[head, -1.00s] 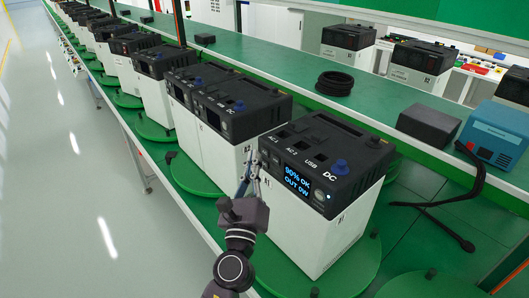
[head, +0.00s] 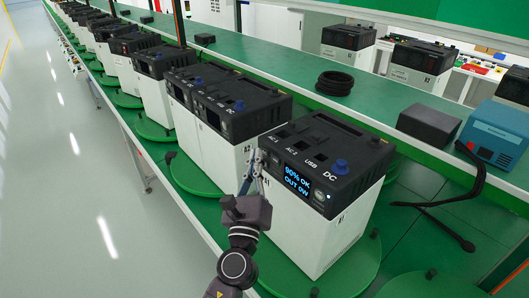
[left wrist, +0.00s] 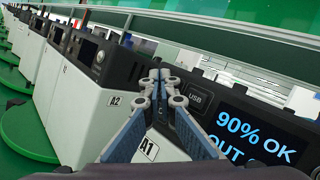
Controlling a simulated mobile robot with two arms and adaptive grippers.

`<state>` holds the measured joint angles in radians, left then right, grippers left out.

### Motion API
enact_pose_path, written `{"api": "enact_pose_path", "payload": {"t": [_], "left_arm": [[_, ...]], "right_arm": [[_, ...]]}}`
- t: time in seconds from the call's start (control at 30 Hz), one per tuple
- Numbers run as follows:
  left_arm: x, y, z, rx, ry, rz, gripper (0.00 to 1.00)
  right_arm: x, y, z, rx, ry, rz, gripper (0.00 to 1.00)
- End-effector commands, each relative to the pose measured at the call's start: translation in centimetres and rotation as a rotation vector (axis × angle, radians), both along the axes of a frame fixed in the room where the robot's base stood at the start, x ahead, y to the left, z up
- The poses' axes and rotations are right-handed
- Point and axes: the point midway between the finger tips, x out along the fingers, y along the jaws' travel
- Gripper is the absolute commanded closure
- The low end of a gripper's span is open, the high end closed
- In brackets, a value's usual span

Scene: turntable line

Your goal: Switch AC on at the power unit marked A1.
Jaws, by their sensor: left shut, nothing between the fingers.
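The power unit marked A1 (head: 318,232) is a white box with a black top, nearest to me on the green line. Its label (left wrist: 149,149) shows in the left wrist view. Its lit screen (head: 298,181) reads 90% OK, OUT 0W; the left wrist view also shows this screen (left wrist: 250,138). My left gripper (head: 257,162) is shut and empty, its tips at or very near the front left edge of the black top. The left wrist view shows the closed tips (left wrist: 160,77) left of the USB marking. They hide the part of the front behind them; contact cannot be told.
The neighbouring unit A2 (left wrist: 95,107) stands close on the left, with more units in a row beyond. A green shelf behind holds a black cable coil (head: 335,83), a black box (head: 428,124) and a blue device (head: 494,134). The aisle at left is clear.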

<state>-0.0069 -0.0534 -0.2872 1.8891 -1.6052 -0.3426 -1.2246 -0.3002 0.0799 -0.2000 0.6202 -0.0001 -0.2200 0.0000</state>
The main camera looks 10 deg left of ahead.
Motion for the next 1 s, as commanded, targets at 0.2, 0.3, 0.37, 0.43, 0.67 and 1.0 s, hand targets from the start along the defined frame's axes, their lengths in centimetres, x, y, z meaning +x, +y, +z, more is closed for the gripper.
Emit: {"api": "enact_pose_path", "payload": {"t": [0.2, 0.3, 0.37, 0.43, 0.67, 1.0], "left_arm": [[0.03, -0.04, 0.02, -0.001, 0.000, 0.000, 1.00], [0.11, -0.09, 0.03, -0.001, 0.000, 0.000, 1.00], [0.17, -0.14, 0.04, -0.001, -0.001, 0.000, 1.00], [0.24, -0.19, 0.04, -0.001, -0.001, -0.001, 1.00], [0.46, -0.37, 0.05, -0.001, -0.001, -0.001, 1.00], [0.59, -0.51, 0.01, -0.001, -0.001, -0.001, 1.00]], "right_arm": [[0.00, 0.01, -0.01, 0.000, 0.000, 0.000, 1.00], [0.00, 0.01, -0.04, 0.000, 0.000, 0.000, 1.00], [-0.01, 0.01, -0.05, 0.000, 0.000, 0.000, 1.00], [-0.01, 0.01, -0.07, 0.000, 0.000, 0.000, 1.00], [0.01, 0.01, -0.12, 0.000, 0.000, 0.000, 1.00], [0.00, 0.01, -0.14, 0.000, 0.000, 0.000, 1.00]]}}
